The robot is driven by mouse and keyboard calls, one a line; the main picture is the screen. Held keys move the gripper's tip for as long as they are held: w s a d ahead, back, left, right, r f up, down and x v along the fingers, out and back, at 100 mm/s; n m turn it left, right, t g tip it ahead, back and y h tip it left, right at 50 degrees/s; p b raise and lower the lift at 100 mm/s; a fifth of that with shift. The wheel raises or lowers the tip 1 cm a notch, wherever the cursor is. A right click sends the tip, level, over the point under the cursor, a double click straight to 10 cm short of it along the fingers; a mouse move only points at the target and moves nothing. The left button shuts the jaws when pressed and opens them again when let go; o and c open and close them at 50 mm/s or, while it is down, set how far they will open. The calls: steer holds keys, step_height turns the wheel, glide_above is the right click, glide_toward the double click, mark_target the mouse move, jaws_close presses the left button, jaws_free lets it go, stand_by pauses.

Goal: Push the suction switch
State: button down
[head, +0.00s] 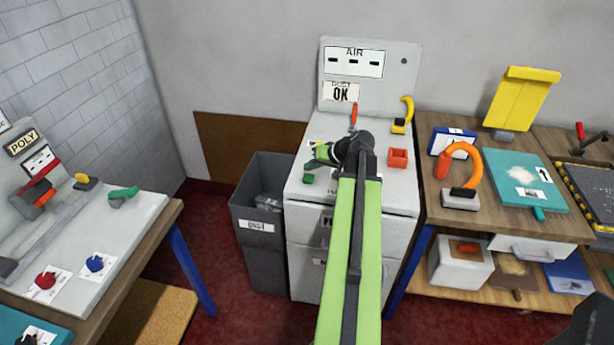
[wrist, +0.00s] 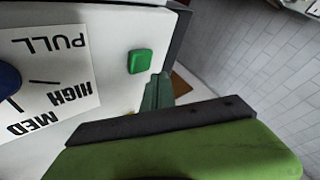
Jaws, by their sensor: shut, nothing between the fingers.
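The white cabinet (head: 302,204) with the AIR panel stands in the middle of the head view. A small green button (head: 308,178) sits at the left front of its top; it also shows in the wrist view (wrist: 140,61). No label reading suction is legible, so I cannot confirm which control is the suction switch. My gripper (head: 317,153) is over the left part of the cabinet top, shut and empty. In the wrist view its green fingers (wrist: 157,92) appear just beside the green button; I cannot tell whether they touch it.
A blue knob (wrist: 8,78) sits on a PULL, HIGH, MED label. An orange-red block (head: 397,158), a yellow lever (head: 406,110) and a red handle (head: 353,116) are on the cabinet. A grey bin (head: 262,228) stands left; benches flank both sides.

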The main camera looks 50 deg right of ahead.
mark_target(310, 178)
step_height(310, 178, up, 5)
steer(key=p, duration=0.4)
steer(key=shift+r, duration=0.1)
steer(key=shift+w, duration=0.1)
steer(key=w+a+n+g+y, duration=0.1)
steer(key=w+a+n, duration=0.1)
steer(key=w+a, duration=0.55)
steer(key=w+a+n+y, duration=0.2)
steer(key=w+a, duration=0.2)
steer(key=a, duration=0.7)
steer(key=w+a+f+n+g, duration=0.1)
steer(key=a+f+n+g, duration=0.1)
steer(key=a, duration=0.9)
steer(key=w+a+f+n+g, duration=0.1)
steer(key=a+n, duration=0.1)
steer(key=a, duration=0.8)
steer(key=s+a+f+n+g+h, duration=0.1)
steer(key=s+a+f+g, duration=0.15)
steer(key=a, duration=0.35)
steer(key=s+a+f+n+g, duration=0.1)
steer(key=s+a, duration=0.3)
steer(key=a, duration=0.2)
steer(key=s+d+m+g+h, duration=0.1)
steer(key=s+d+m+h, duration=0.1)
steer(key=s+d+h, duration=0.1)
steer(key=shift+s+d+f+m+g, duration=0.35)
steer(key=shift+s+d+f, duration=0.1)
steer(key=shift+d, duration=0.3)
